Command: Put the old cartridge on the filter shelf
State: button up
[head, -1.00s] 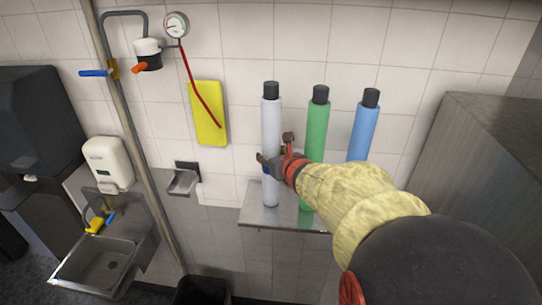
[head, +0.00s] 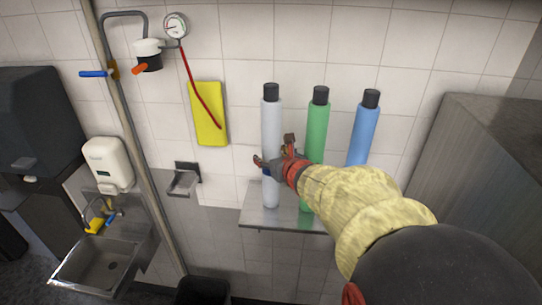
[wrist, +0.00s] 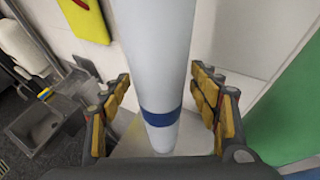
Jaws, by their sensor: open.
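A tall white cartridge (head: 271,124) with a black cap stands upright on the steel filter shelf (head: 254,217), at its left end. In the wrist view the white cartridge (wrist: 158,55) shows a blue band low down and runs between my fingers. My gripper (head: 272,158) is open, with one finger on each side of the white cartridge. In the wrist view a gap shows between each finger of my gripper (wrist: 163,105) and the cartridge. Which cartridge is the old one is not marked in view.
A green cartridge (head: 317,130) and a blue cartridge (head: 364,132) stand to the right, close to my arm. A filter head (head: 148,55) with a gauge (head: 175,26) is on the wall at upper left. A steel cabinet (head: 478,165) is at right. A yellow sheet (head: 207,125) hangs left of the cartridges.

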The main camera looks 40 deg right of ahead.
jog(key=s+a+r+m+g+h, duration=0.1)
jog(key=s+a+r+m, duration=0.45)
jog(key=m, duration=0.35)
jog(key=s+a+f+m+g+y, duration=0.2)
jog(key=s+a+m, duration=0.5)
jog(key=a+m, duration=0.4)
jog(key=s+a+f+m+g+y, duration=0.3)
jog(key=s+a+m, duration=0.5)
jog(key=a+m, duration=0.3)
jog(key=a+y+p, duration=0.1)
jog(key=a, duration=0.2)
jog(key=shift+s+a+f+m+g, duration=0.2)
jog(key=shift+a+f+m+g, duration=0.1)
jog(key=shift+f+g, duration=0.1)
notch_tip(320, 180, down, 19)
jog(key=b, duration=1.9)
jog(key=shift+f+b, duration=0.2)
jog(key=shift+b, duration=0.1)
